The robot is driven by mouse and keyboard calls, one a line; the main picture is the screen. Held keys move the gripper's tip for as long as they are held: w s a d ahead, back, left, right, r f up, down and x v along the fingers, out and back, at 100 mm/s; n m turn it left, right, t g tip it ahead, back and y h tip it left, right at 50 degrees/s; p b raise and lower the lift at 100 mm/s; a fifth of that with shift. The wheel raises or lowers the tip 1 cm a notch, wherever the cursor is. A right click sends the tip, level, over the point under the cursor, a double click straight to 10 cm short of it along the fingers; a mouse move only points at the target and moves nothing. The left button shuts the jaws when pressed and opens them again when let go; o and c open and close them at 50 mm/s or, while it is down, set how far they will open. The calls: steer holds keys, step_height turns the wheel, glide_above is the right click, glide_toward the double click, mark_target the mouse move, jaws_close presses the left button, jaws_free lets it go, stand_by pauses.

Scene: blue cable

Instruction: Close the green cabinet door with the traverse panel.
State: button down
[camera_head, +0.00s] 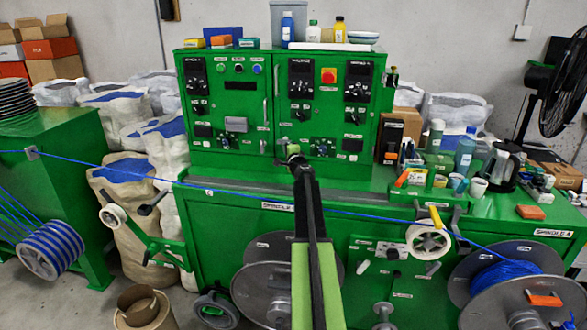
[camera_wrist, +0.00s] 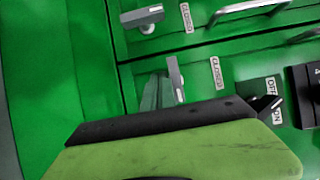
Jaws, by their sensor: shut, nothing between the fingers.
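The green cabinet (camera_head: 222,153) stands on the bench in the head view. Its front has a left panel (camera_head: 240,98) and a right panel (camera_head: 330,95) with dials, switches and a red button. The small labels are too blurred to tell which one says traverse. My gripper (camera_head: 293,153) is shut and empty, in front of the cabinet's lower middle. In the wrist view, green panels with two grey latches (camera_wrist: 143,17) (camera_wrist: 177,80) lie beyond it, beside labels reading CLOSED. A seam runs between the panels. I cannot tell whether a door stands ajar or whether my gripper touches it.
Bottles (camera_head: 287,28) and small boxes stand on the cabinet. A blue cable (camera_head: 130,170) runs across the bench front to a spool (camera_head: 505,275). A kettle (camera_head: 500,165), cups and a black fan (camera_head: 563,85) are at right. White sacks (camera_head: 165,150) stand at left.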

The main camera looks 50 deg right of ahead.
steer(key=shift+w+d+r, duration=0.25)
steer(key=shift+d+r, duration=0.05)
steer(key=shift+d, duration=0.25)
steer(key=s+a, duration=0.7)
steer(key=a, duration=0.6)
steer(key=shift+s+f, duration=0.3)
steer(key=shift+s, duration=0.1)
